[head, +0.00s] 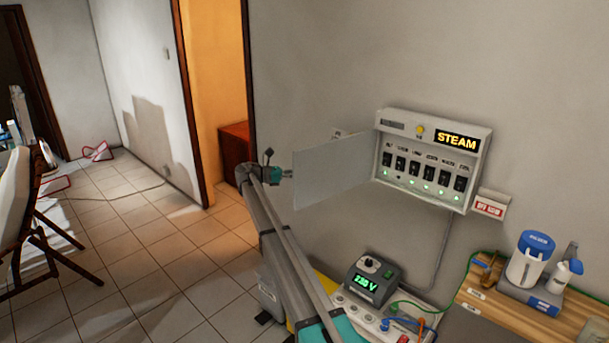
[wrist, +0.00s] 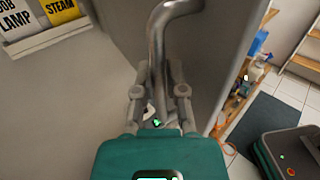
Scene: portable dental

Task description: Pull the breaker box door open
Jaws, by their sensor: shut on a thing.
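The breaker box (head: 480,150) is a white box on the wall at the right of the head view, with a row of black switches, green lights and a lit "STEAM" display. Its pale grey door (head: 335,172) stands swung open to the left, out from the box, so the switches show. My gripper (head: 285,174) is at the door's far left edge. In the wrist view my gripper (wrist: 160,88) is shut on a curved metal handle (wrist: 158,38), with one finger on each side. The handle is too hidden to make out in the head view.
Below the box are a meter reading 230 V (head: 370,278), a power strip with cables, and a wooden bench (head: 465,298) with a blue-and-white bottle.

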